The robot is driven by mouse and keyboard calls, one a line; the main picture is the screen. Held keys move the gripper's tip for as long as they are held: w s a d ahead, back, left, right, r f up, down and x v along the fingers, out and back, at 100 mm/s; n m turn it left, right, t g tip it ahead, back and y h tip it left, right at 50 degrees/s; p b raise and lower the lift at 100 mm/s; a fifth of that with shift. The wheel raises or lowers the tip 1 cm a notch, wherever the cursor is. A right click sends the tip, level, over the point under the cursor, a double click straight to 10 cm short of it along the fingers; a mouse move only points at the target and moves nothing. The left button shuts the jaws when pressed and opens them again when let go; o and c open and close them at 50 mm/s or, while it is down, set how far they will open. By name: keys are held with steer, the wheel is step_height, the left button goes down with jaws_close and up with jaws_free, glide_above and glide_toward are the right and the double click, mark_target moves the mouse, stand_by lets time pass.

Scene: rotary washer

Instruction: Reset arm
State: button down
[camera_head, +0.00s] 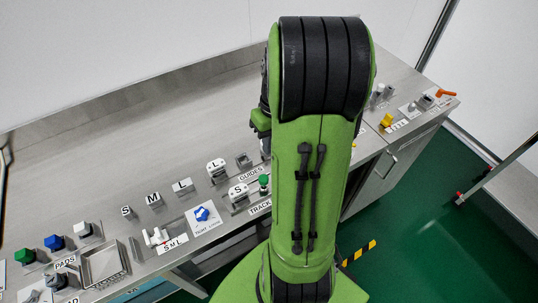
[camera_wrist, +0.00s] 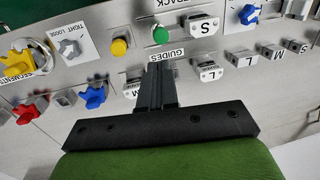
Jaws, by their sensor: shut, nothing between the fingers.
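My gripper (camera_wrist: 157,72) shows in the wrist view with its dark fingers together and nothing between them. It is over the metal workbench, with its tips at the GUIDES label (camera_wrist: 165,56). In the head view my green arm stands upright in the middle and hides the gripper and part of the bench (camera_head: 110,130). A green button-like part (camera_wrist: 161,34) and a yellow one (camera_wrist: 120,46) lie just beyond the fingertips. I cannot tell the height of the fingers above the bench.
Labelled blocks, such as the S block (camera_wrist: 204,27), stand right of the fingers. Blue (camera_wrist: 93,96) and red parts (camera_wrist: 31,109) stand left. In the head view a shallow tray (camera_head: 103,264) sits front left; an orange handle (camera_head: 446,93) is at the far right.

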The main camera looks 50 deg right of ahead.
steer(key=r, duration=0.3)
steer(key=shift+d, duration=0.25)
steer(key=shift+r, duration=0.1)
steer(key=s+a+r+n+t, duration=0.1)
steer(key=s+a+r, duration=0.3)
steer(key=a, duration=0.5)
steer(key=s+a+r+n+t+h, duration=0.1)
steer(key=s+a+r+t, duration=0.3)
steer(key=a, duration=0.6)
steer(key=shift+a+r+n+h, duration=0.15)
steer(key=shift+n+h, duration=0.15)
steer(key=shift+n, duration=0.3)
